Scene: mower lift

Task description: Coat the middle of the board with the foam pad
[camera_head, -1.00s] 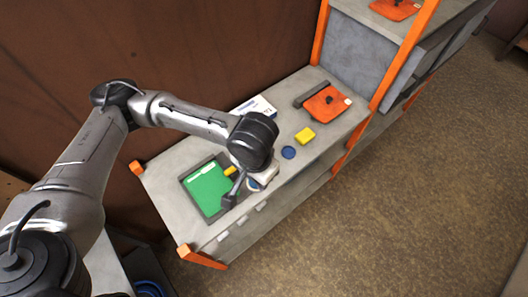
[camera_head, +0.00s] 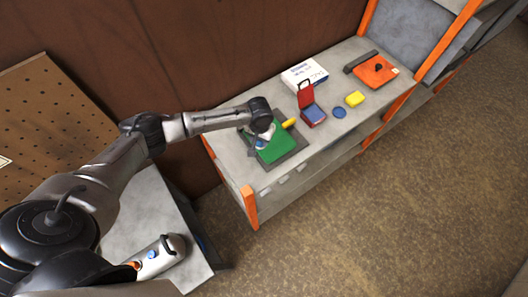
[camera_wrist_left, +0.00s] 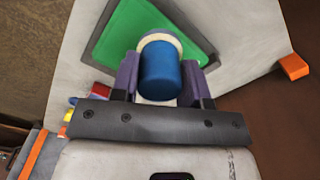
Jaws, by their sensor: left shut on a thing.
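The green board (camera_head: 280,148) lies in a dark grey frame on the workbench. In the left wrist view the green surface (camera_wrist_left: 125,32) fills the upper middle. My left gripper (camera_head: 261,139) is over the back left part of the board. Its purple fingers are shut on the foam pad's blue round handle (camera_wrist_left: 160,76). The cream pad (camera_wrist_left: 160,38) shows behind the handle, over the green surface. I cannot tell whether the pad touches the board. My right gripper is not in view.
A yellow piece (camera_head: 289,123) is at the board's back edge. A white box (camera_head: 303,72) and an orange item (camera_head: 375,70) are farther back.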

